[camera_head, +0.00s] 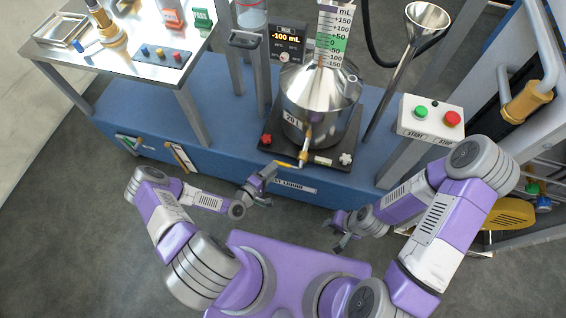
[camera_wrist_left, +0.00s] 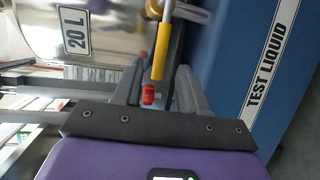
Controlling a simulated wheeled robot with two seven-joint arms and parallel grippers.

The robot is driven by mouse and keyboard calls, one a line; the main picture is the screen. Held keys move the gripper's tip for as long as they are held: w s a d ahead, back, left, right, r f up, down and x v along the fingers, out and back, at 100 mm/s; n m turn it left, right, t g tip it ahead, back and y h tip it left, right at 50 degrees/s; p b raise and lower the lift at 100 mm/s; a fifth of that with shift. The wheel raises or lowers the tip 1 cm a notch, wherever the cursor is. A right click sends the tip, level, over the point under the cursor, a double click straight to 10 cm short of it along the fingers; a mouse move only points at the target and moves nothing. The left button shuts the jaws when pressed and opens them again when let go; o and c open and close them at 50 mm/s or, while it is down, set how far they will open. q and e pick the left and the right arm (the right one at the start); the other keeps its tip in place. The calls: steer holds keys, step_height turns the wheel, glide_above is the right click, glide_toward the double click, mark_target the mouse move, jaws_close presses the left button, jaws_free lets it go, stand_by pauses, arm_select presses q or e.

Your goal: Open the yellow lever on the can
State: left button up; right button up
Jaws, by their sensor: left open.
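The steel can (camera_head: 308,112), marked 20 L, stands on a black base on the blue bench. A brass tap (camera_head: 303,157) at its lower front bears the yellow lever (camera_head: 285,164), which points left. In the left wrist view the lever (camera_wrist_left: 160,50) hangs from the tap, its free end close to the gap between my left gripper's fingers (camera_wrist_left: 158,80). My left gripper (camera_head: 269,188) is open, beside the lever's free end. Contact cannot be told. My right gripper (camera_head: 336,230) is open and empty, low at the right, away from the can.
A gauge reads -100 mL (camera_head: 286,38) behind the can. A START/STOP box (camera_head: 432,118) stands at the right, beside a steel funnel (camera_head: 427,18). A red knob (camera_head: 266,139) and a white knob (camera_head: 346,158) sit on the base. A steel side table (camera_head: 120,55) stands at the left.

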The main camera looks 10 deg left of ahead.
mark_target(285, 165)
arm_select(q)
steer(key=b+x, duration=0.1)
steer(key=x, duration=0.6)
steer(key=shift+c, duration=0.2)
jaws_close()
